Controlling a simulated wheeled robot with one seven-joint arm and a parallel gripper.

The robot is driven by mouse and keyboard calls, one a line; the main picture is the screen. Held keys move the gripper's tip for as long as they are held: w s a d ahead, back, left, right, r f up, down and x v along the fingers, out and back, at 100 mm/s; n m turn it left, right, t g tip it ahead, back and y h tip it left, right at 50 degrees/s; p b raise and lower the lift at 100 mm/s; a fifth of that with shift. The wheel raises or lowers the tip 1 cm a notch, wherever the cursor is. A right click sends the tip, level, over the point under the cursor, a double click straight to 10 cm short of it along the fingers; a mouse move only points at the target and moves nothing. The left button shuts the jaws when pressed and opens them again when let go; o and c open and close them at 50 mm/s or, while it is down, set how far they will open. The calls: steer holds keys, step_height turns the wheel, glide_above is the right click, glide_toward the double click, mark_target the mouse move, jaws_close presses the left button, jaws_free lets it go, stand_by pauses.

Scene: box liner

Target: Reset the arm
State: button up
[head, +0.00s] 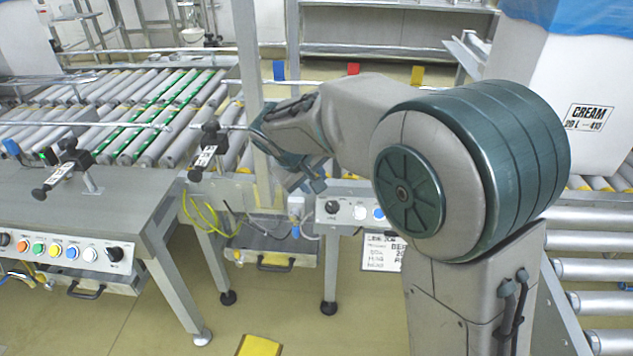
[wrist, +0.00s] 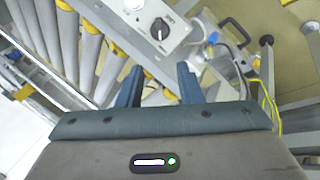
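My gripper (wrist: 160,88) shows in the wrist view with its two dark blue fingers apart. Nothing is between the fingers except the view of the conveyor frame and a control box beyond. In the head view my gripper (head: 314,184) hangs at the end of my folded arm, in front of the conveyor's front edge. Its fingertips are small there and partly hidden by the wrist.
A roller conveyor (head: 150,105) runs behind a metal table (head: 80,200) with a button panel (head: 60,250). A control box (head: 345,210) sits near my gripper. A white box labelled CREAM (head: 560,110) stands at right. Open floor (head: 300,320) lies in front.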

stand_by(0.4)
steer(key=s+d+r+m+g+y+p, duration=0.2)
steer(key=s+d+r+m+p, duration=0.6)
steer(key=s+d+r+p, duration=1.3)
step_height(320, 180, up, 4)
steer(key=s+y+p, duration=0.1)
steer(key=s+p, duration=0.1)
steer(key=p, duration=0.3)
steer(key=shift+s+r+g, duration=0.25)
steer(key=shift+s+g, duration=0.05)
steer(key=shift+s, duration=0.1)
